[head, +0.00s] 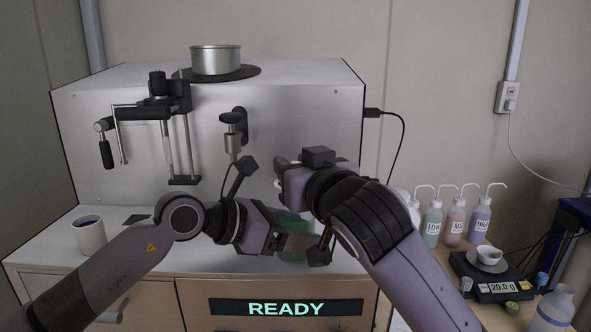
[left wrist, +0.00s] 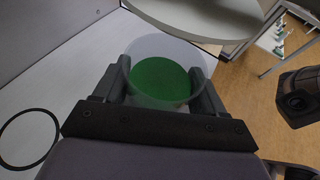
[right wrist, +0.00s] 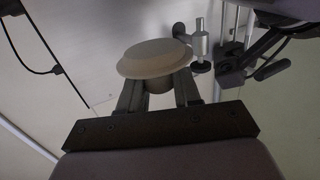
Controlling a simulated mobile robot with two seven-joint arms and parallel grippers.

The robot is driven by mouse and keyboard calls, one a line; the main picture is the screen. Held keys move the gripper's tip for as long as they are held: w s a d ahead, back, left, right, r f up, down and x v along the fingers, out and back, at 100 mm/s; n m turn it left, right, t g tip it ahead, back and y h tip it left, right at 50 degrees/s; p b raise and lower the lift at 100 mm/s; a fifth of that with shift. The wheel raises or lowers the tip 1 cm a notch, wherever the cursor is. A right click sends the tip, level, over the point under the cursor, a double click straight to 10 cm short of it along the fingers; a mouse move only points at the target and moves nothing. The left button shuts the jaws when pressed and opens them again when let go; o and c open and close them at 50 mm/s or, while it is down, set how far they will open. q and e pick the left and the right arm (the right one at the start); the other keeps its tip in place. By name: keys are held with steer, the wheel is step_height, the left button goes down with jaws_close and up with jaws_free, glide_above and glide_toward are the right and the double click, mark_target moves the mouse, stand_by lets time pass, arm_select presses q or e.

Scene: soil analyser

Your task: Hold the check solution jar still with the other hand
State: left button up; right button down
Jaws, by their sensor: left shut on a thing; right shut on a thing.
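The check solution jar (head: 292,256) is a clear, round jar with green contents, above the counter front. My left gripper (head: 299,236) is shut on it, one finger on each side; the left wrist view shows the green inside the jar (left wrist: 160,82). My right gripper (head: 284,180) is higher, near the machine front. It is shut on a cream round piece with a wide disc and narrower stem, which shows in the right wrist view (right wrist: 158,58); it may be a lid. My right arm partly hides the jar in the head view.
The analyser (head: 220,100) stands behind, with a clamp stand and a small metal fitting (head: 233,135) on its front. A white mug (head: 90,236) stands at left. Labelled bottles (head: 433,224) and a scale (head: 490,275) stand at right. The counter left of my left gripper is mostly clear.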

arm_select(q)
steer(key=shift+f, duration=0.45)
arm_select(e)
steer(key=s+a+r, duration=0.1)
steer(key=s+r, duration=0.3)
steer(key=s, duration=0.4)
arm_select(q)
steer(key=o, duration=1.2)
steer(key=shift+o, duration=0.2)
steer(key=shift+r, duration=0.2)
arm_select(e)
steer(key=shift+w+f, duration=0.1)
